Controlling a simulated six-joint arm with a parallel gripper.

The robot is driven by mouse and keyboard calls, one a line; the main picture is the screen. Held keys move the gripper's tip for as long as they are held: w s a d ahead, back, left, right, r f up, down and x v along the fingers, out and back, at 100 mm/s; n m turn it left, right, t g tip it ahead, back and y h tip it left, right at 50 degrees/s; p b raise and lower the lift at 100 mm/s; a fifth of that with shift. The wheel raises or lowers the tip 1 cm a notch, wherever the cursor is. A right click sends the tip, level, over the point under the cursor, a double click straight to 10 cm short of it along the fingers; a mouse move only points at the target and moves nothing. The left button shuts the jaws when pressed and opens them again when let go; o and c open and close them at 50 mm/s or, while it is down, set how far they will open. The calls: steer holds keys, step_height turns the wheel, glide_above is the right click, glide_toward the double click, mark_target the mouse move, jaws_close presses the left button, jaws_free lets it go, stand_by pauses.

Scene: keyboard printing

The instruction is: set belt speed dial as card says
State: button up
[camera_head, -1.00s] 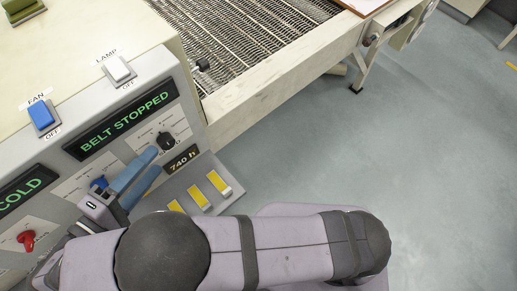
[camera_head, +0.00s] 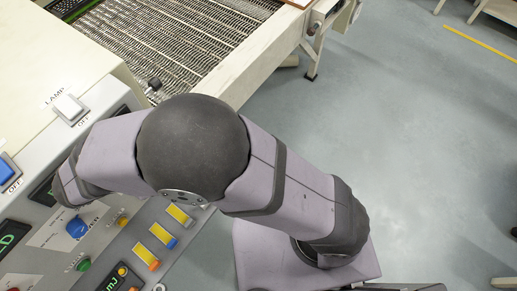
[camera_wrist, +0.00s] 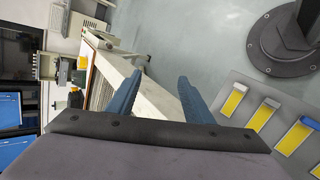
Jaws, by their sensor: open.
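The control panel (camera_head: 150,215) shows at the lower left in the head view, partly covered by my arm. A blue round knob (camera_head: 77,227) sits on it, left of the yellow switches; its label and pointer are not readable. The black dial and the belt display are hidden behind my arm in this view. My gripper (camera_wrist: 156,88) shows only in the wrist view, with its two blue fingers apart and nothing between them. It is clear of any dial in that view. No readable card is in view.
Yellow switches (camera_head: 161,235) line the panel; they also show in the wrist view (camera_wrist: 232,101). A white LAMP switch (camera_head: 70,108) is at the upper left. The mesh conveyor belt (camera_head: 215,35) lies behind my arm. The grey floor (camera_head: 400,110) is open at right.

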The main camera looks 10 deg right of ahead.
steer(key=s+d+f+m+g+y+p, duration=0.1)
steer(key=d+m+g+y, duration=0.2)
steer(key=d, duration=0.6)
steer(key=s+d+m+g+y+p, duration=0.1)
steer(key=d+m+g+y+p, duration=0.1)
steer(key=d, duration=0.7)
steer(key=shift+s+f+m+g+y, duration=0.35)
steer(key=shift+m+g+y, duration=0.35)
steer(key=shift+m+y, duration=0.5)
